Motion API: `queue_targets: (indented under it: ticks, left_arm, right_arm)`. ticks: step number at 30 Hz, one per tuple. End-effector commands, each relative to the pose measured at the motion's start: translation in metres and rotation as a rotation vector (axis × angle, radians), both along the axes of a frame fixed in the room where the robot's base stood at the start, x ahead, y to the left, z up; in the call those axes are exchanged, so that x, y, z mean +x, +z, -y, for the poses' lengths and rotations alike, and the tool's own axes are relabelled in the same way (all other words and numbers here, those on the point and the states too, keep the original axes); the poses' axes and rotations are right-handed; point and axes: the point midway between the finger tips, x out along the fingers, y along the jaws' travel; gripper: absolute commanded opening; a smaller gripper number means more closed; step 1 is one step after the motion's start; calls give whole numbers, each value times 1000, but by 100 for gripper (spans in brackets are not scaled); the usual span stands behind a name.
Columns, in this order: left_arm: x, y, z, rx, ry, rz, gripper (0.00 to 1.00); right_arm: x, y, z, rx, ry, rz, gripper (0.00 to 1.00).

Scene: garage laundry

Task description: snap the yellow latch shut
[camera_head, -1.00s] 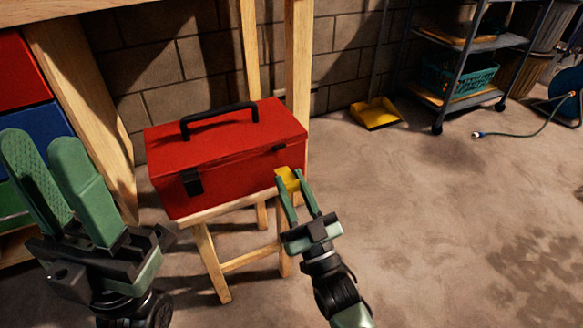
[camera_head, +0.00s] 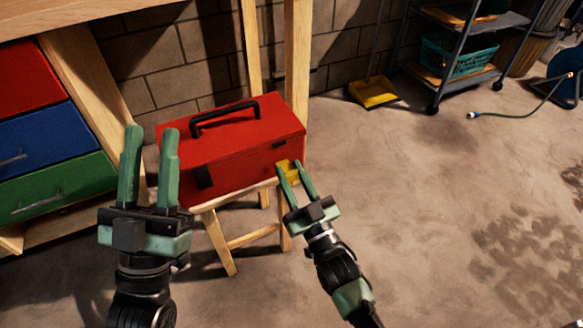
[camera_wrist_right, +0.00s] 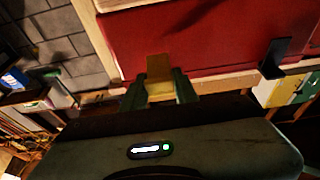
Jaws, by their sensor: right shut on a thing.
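A red toolbox (camera_head: 235,145) with a black top handle sits on a wooden stool (camera_head: 236,241). The yellow latch (camera_head: 290,171) is at the right end of its front face; it also shows in the right wrist view (camera_wrist_right: 159,70). My right gripper (camera_head: 291,166) is shut on the yellow latch, with its green fingers on either side of it. A black latch (camera_head: 204,177) is at the left of the front face. My left gripper (camera_head: 150,131) is open and empty, with its fingers pointing up in front of the toolbox's left end in the head view.
Red, blue and green drawers (camera_head: 58,145) stand at the left under a wooden bench. A post (camera_head: 298,75) rises behind the toolbox. A yellow dustpan (camera_head: 374,91) and a wheeled shelf with a teal basket (camera_head: 462,58) are at the back.

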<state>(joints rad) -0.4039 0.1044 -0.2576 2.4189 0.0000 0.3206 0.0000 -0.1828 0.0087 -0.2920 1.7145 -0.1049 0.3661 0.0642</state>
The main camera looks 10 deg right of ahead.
Motion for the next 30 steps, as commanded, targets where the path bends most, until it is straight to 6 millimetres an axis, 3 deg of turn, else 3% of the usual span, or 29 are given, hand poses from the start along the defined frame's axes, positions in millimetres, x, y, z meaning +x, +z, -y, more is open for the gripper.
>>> queue_targets:
  ticks: [3, 6, 11, 15, 21, 30]
  left_arm:
    - [29, -33, 2, 71, 14, -246, 36]
    - [43, -70, 1, 127, 26, -449, 36]
    - [48, -132, -7, 211, 43, -768, 36]
    - [34, -182, -17, 274, 57, -1024, 36]
    - [-1, -234, -34, 343, 72, -1325, 36]
    - [-46, -270, -50, 399, 84, -1588, 36]
  right_arm:
    - [0, 5, 0, -8, 0, -26, 0]
    - [0, 6, 0, -16, 0, -45, 0]
    - [0, 8, 0, -26, 0, -76, 0]
    - [1, 9, 0, -34, 0, -101, 0]
    - [1, 9, 0, -43, 0, -129, 0]
    - [2, 9, 0, -51, 0, -154, 0]
